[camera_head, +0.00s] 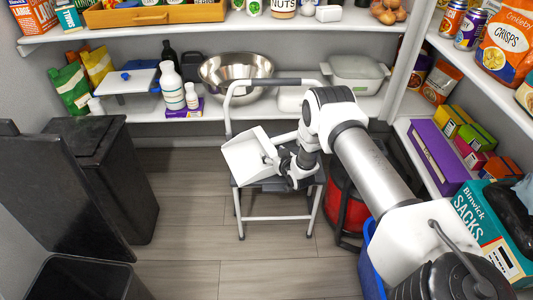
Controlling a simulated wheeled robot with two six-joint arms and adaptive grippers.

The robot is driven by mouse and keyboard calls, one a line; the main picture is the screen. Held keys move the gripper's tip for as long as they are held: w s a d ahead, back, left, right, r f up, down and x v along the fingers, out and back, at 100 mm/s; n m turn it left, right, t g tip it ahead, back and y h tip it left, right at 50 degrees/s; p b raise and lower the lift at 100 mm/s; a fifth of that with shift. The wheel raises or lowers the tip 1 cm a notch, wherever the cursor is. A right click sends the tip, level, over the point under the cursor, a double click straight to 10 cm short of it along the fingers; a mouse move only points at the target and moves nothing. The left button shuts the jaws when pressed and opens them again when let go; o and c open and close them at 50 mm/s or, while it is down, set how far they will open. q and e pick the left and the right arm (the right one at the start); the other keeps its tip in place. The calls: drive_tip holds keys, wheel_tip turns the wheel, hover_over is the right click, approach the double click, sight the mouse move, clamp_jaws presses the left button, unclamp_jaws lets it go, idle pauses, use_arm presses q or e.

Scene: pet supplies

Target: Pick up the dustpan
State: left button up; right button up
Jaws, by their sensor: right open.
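A white dustpan (247,157) with raised sides lies on the grey step stool (238,213), tilted, with its wide pan toward the left. My right gripper (291,172) is at the dustpan's right end, above the stool's top. The arm reaches in from the lower right. The gripper's jaws are open, but the dark fingers overlap the handle end and hide it. I cannot tell whether they touch it. My left gripper is not in view.
Black bins (124,178) stand at the left. A red bucket (347,207) sits beside the stool, partly behind my arm. Shelves with a steel bowl (236,70) and bottles are behind. Grey floor (187,205) is clear left of the stool.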

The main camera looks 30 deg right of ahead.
drive_tip(key=shift+w+d+f, duration=0.1)
drive_tip(key=shift+w+f, duration=0.15)
drive_tip(key=shift+w, duration=0.2)
clamp_jaws()
drive_tip(key=shift+r, duration=0.15)
